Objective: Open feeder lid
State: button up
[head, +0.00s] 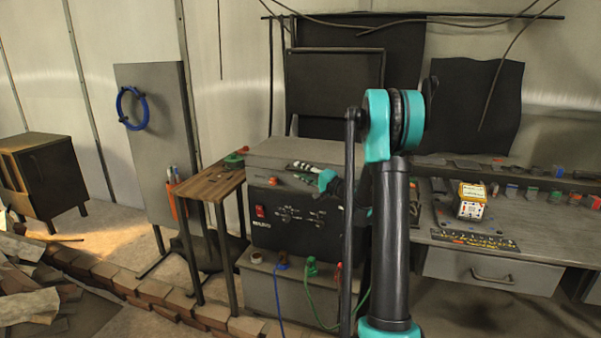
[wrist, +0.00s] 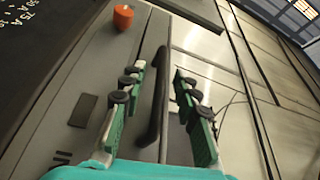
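The feeder is a grey and black machine (head: 300,215) with a red switch and white dial markings on its front. Its grey lid (head: 290,150) looks shut. In the wrist view, a black bar handle (wrist: 159,95) runs along the grey lid surface (wrist: 105,62). My gripper (wrist: 160,76) has its green fingers apart, one on each side of the handle, with gaps visible. I cannot tell how far the fingertips are above the lid. In the head view my gripper (head: 303,173) is over the machine's upper front; the handle is not distinguishable there.
An orange knob (wrist: 123,17) is on the lid side. A small wooden table (head: 208,183) stands left of the machine. A workbench (head: 520,230) with a yellow and white box (head: 471,202) is at right. Dark panels hang behind. Cables (head: 322,315) hang in front.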

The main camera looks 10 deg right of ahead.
jog(key=shift+w+a, duration=0.2)
jog(key=shift+w, duration=0.05)
grip_shut()
dwell(0.3)
